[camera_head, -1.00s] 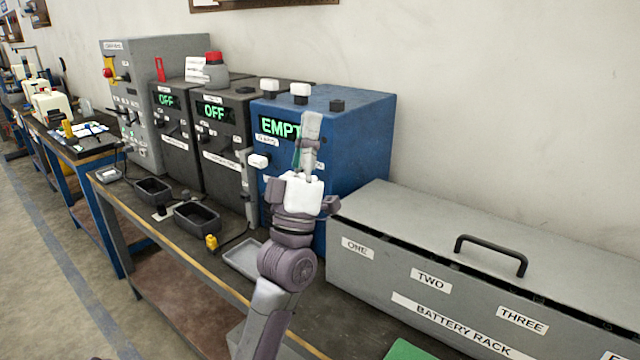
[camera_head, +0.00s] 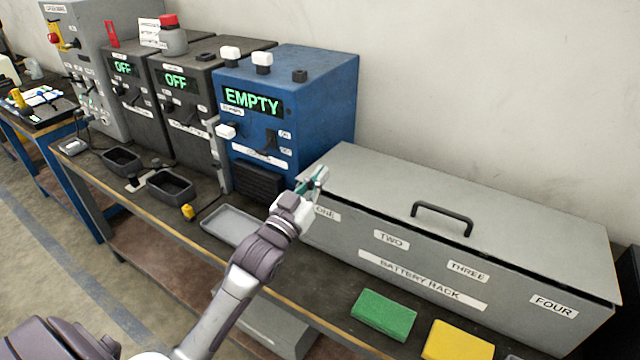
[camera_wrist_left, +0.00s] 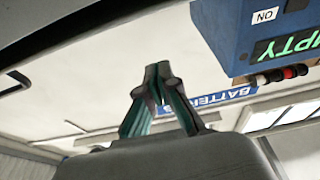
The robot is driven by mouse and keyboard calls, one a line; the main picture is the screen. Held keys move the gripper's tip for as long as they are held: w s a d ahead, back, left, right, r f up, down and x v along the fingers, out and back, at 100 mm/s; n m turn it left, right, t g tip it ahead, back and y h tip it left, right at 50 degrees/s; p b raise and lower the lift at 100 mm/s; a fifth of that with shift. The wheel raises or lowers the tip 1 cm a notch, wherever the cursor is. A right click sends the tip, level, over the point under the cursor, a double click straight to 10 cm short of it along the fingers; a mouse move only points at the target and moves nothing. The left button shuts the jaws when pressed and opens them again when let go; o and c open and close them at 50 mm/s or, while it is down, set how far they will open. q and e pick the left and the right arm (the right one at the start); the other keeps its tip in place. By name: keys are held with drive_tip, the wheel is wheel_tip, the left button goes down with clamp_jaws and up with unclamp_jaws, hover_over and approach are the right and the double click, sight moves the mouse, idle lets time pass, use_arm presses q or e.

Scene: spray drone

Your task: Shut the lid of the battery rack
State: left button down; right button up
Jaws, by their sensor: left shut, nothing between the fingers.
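The battery rack (camera_head: 405,262) is a long grey box on the bench, labelled ONE to FOUR along its front. Its grey lid (camera_head: 520,228), with a black handle (camera_head: 442,217), lies almost flat over the top. A thin dark line shows between the lid's front edge and the box; I cannot tell if it is fully seated. My left gripper (camera_head: 319,178) is shut and empty at the lid's left front corner, over the ONE label. Contact with the lid is unclear. In the left wrist view its fingertips (camera_wrist_left: 158,72) meet. My right gripper is out of view.
The blue machine (camera_head: 290,110) reading EMPTY stands left of the rack. A grey tray (camera_head: 232,226) lies in front of it. A green block (camera_head: 384,314) and a yellow block (camera_head: 457,342) lie before the rack. A bare wall is behind.

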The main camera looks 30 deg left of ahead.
sight(325, 190)
use_arm(q)
drive_tip(key=shift+w+f, duration=0.15)
drive_tip(key=shift+f, duration=0.8)
drive_tip(key=shift+w+f, duration=0.15)
drive_tip(key=shift+f, duration=0.8)
wheel_tip(325, 190, down, 3)
drive_tip(key=t+b, duration=0.2)
drive_tip(key=b, duration=0.5)
drive_tip(key=shift+s+r, duration=0.1)
drive_tip(key=shift+r, duration=0.05)
